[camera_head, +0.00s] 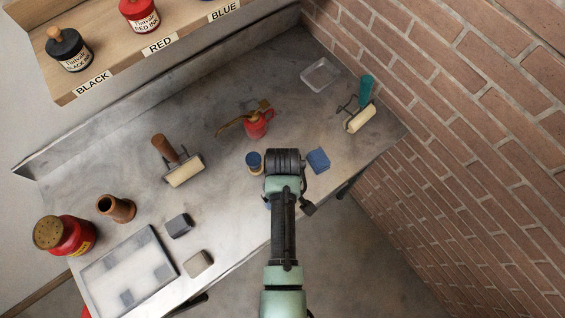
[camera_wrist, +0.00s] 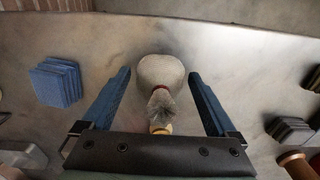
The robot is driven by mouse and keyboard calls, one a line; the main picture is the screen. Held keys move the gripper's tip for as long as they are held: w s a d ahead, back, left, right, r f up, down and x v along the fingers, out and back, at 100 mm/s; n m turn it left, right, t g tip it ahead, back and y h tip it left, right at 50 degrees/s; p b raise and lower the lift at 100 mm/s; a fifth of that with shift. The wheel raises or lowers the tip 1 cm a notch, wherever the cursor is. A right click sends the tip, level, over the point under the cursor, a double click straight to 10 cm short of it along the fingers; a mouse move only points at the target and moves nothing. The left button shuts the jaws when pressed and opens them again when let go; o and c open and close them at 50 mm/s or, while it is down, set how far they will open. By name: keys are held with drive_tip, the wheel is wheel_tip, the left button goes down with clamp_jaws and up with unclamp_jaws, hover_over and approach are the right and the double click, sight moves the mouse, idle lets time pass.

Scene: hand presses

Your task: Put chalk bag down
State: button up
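The chalk bag (camera_wrist: 161,72) is a pale grey, rounded cloth bag with a red band at its neck and a gathered, frayed top. In the wrist view it is between the two blue fingers of my gripper (camera_wrist: 160,76). The fingers are spread, with a narrow gap on each side of the bag. The bag seems to rest on the grey metal tabletop (camera_wrist: 232,50), but its underside is hidden. In the head view my arm covers the bag and the fingertips.
A red oil can (camera_head: 257,124) stands behind. Rollers (camera_head: 184,171) (camera_head: 361,118) lie farther left and right. A brick wall (camera_head: 470,150) bounds the right side.

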wheel_tip(320, 180, up, 12)
drive_tip(key=shift+r, duration=0.15)
drive_tip(key=w+r+m+t, duration=0.2)
drive_tip(key=w+r+t, duration=0.7)
drive_tip(key=w+r, duration=0.75)
wheel_tip(320, 180, up, 18)
drive_tip(key=w+m+t, duration=0.2)
drive_tip(key=w+t, duration=0.1)
drive_tip(key=t, duration=0.3)
drive_tip(key=s+r+m+t, duration=0.1)
drive_tip(key=s+r+t, duration=0.3)
drive_tip(key=r, duration=0.6)
drive_tip(key=s+r+m+t, duration=0.1)
drive_tip(key=s+r+t, duration=0.3)
drive_tip(key=r, duration=0.7)
drive_tip(key=s+r+m+t, duration=0.1)
drive_tip(key=s+r+t, duration=0.3)
drive_tip(key=s+r, duration=0.3)
wheel_tip(320, 180, up, 4)
drive_tip(key=shift+s+f, duration=0.15)
